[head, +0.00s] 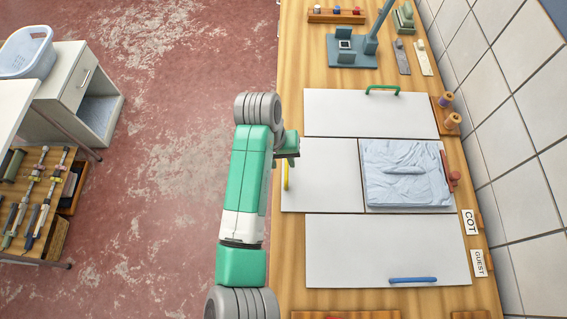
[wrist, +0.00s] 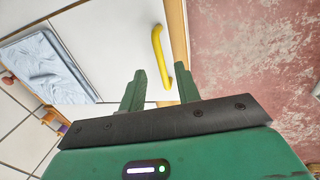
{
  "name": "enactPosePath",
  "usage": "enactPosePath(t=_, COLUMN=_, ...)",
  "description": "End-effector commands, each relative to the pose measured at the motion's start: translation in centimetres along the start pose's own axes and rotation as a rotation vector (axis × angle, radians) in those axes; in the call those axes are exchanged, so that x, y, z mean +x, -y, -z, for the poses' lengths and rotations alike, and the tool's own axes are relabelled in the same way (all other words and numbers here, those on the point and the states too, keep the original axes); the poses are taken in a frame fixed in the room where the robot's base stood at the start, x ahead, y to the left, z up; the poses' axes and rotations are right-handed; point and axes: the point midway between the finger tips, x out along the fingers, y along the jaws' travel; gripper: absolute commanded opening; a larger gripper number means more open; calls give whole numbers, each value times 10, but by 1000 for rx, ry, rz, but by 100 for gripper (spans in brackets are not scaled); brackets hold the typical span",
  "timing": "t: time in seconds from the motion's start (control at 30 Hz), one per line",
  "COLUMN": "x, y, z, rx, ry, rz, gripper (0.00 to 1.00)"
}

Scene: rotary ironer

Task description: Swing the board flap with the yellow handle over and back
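The yellow handle (head: 285,176) is a bar on the left edge of a white board flap (head: 325,178), which lies flat in the middle row of boards. In the wrist view the yellow handle (wrist: 157,50) appears ahead of my gripper, its lower end near the right finger; I cannot tell whether they touch. The white flap (wrist: 115,35) spreads to its left there. My gripper (wrist: 161,85) is open, with nothing seen held between its green fingers. In the head view my gripper (head: 289,150) is near the flap's left edge, just above the handle in the picture, partly hidden by my arm.
A folded pale blue cloth (head: 400,175) lies on the board right of the flap. Boards with a green handle (head: 382,88) and a blue handle (head: 413,280) flank it. A stand (head: 355,48) is at the far end. Open floor (head: 165,190) lies left.

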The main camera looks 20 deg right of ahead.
Motion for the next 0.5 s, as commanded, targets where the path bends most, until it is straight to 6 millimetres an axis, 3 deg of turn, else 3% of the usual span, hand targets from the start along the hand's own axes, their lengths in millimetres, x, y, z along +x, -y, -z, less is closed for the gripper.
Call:
enactPosePath(t=0.2, x=32, y=0, z=0, rx=0, ry=-1, rz=1, gripper=33)
enactPosePath(t=0.5, x=39, y=0, z=1, rx=1, ry=-3, rz=1, gripper=33)
